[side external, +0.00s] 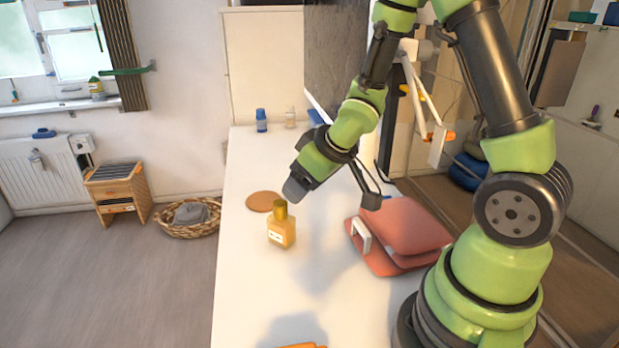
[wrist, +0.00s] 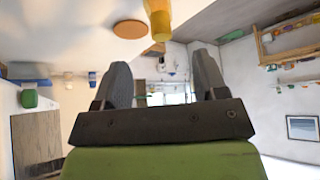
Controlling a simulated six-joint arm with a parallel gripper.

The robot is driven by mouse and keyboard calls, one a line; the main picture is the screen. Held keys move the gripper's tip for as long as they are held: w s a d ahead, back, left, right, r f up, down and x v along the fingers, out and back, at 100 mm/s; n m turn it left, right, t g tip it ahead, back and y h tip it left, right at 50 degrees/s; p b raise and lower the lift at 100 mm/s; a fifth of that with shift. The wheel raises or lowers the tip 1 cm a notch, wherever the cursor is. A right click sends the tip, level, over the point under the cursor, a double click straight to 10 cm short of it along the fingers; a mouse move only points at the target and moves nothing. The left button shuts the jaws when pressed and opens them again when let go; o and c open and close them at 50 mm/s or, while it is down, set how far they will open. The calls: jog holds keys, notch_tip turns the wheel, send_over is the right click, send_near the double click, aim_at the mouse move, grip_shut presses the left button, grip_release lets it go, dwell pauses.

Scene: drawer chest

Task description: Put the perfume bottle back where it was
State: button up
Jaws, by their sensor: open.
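The perfume bottle (side external: 281,232) is amber with a gold cap and a pale label. It stands upright on the white table, and it also shows at the top of the wrist view (wrist: 158,14). A flat round orange-brown disc (side external: 263,201) lies on the table behind the bottle; it also shows in the wrist view (wrist: 130,29). My gripper (side external: 293,190) is just above and to the right of the bottle's cap in the side view. In the wrist view its two fingers (wrist: 162,75) are apart with nothing between them.
A coral-red box (side external: 405,228) with a white handle sits right of the bottle on the white table (side external: 240,290). A blue bottle (side external: 261,121) and a clear one (side external: 290,117) stand at the far end. An orange object (side external: 302,346) shows at the bottom edge. The table's left side is clear.

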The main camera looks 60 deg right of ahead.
jog(key=s+a+r+m+h, duration=0.1)
jog(key=s+r, duration=0.1)
jog(key=r, duration=0.3)
jog(key=s+a+r+m, duration=0.1)
jog(key=s+r+m, duration=0.15)
jog(key=r, duration=0.35)
jog(key=s+a+r+y, duration=0.1)
jog(key=s+a+r, duration=0.1)
jog(key=s, duration=0.3)
jog(key=s+a+r+y, duration=0.2)
jog(key=s+a+r, duration=0.1)
jog(key=s+a, duration=0.1)
jog(key=shift+s+a+r+t, duration=0.15)
jog(key=shift+s+r+t, duration=0.15)
jog(key=shift+s, duration=0.6)
jog(key=shift+m, duration=0.25)
